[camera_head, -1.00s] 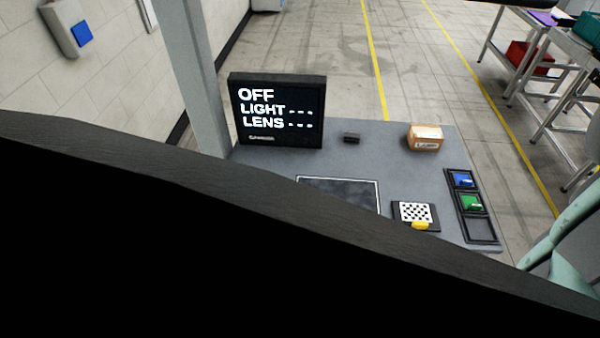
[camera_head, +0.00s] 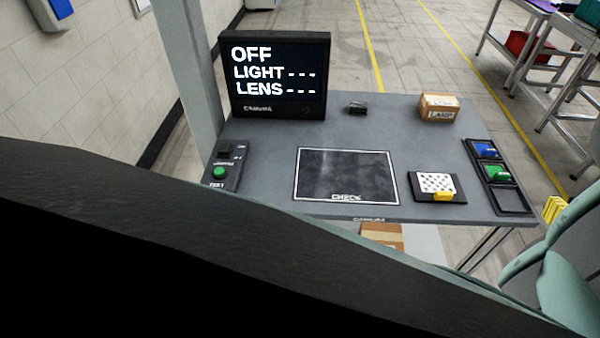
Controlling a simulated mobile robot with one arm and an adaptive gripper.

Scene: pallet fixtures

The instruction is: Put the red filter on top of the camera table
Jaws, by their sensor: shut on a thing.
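The camera table (camera_head: 262,144) is a grey table in the middle of the view. A black rack (camera_head: 513,199) at the table's right edge has three slots: one with a blue piece (camera_head: 487,150), one with a green piece (camera_head: 497,173), and an empty one at the near end. I see no red filter in this view. My gripper is not in view, so what it holds is hidden.
A monitor (camera_head: 274,75) reading OFF, LIGHT and LENS stands at the back left. A green-button box (camera_head: 219,173), a checkered plate (camera_head: 437,185), a small black block (camera_head: 357,108) and a cardboard box (camera_head: 439,107) are on the table. A large dark shape hides the lower left.

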